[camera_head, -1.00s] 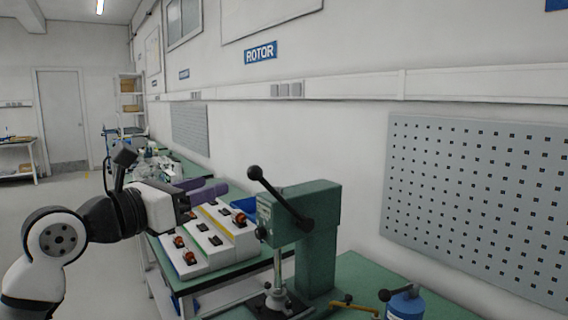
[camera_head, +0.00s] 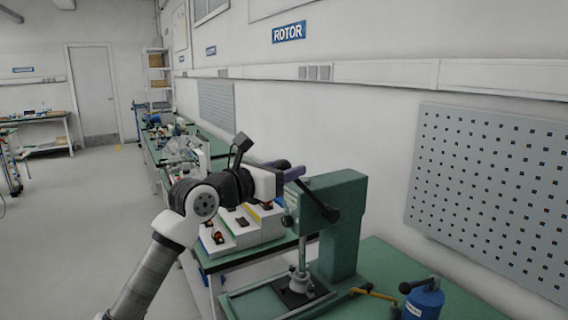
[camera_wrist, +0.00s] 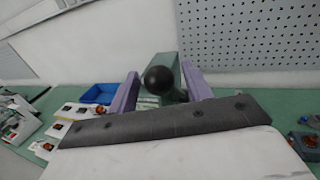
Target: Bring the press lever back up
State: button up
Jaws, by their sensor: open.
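The green press (camera_head: 345,225) stands on the bench in the head view. Its dark lever (camera_head: 316,200) slopes from the hub on the press head up to the left. My gripper (camera_head: 292,174), with purple fingers, is at the lever's upper end, where the knob is hidden in the head view. In the wrist view the round black knob (camera_wrist: 158,79) shows between the two spread fingers of my gripper (camera_wrist: 160,84). The fingers are open, with a gap on each side of the knob. The green press body (camera_wrist: 160,62) is behind it.
A blue canister (camera_head: 424,302) and a yellow-handled item (camera_head: 372,293) are at the press's right. White fixture blocks (camera_head: 228,238) are on the bench behind my arm. A blue bin (camera_wrist: 98,94) is left in the wrist view. A pegboard (camera_head: 490,195) hangs on the right wall.

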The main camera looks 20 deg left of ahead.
grip_shut()
dwell(0.4)
jog(key=shift+w+r, duration=0.1)
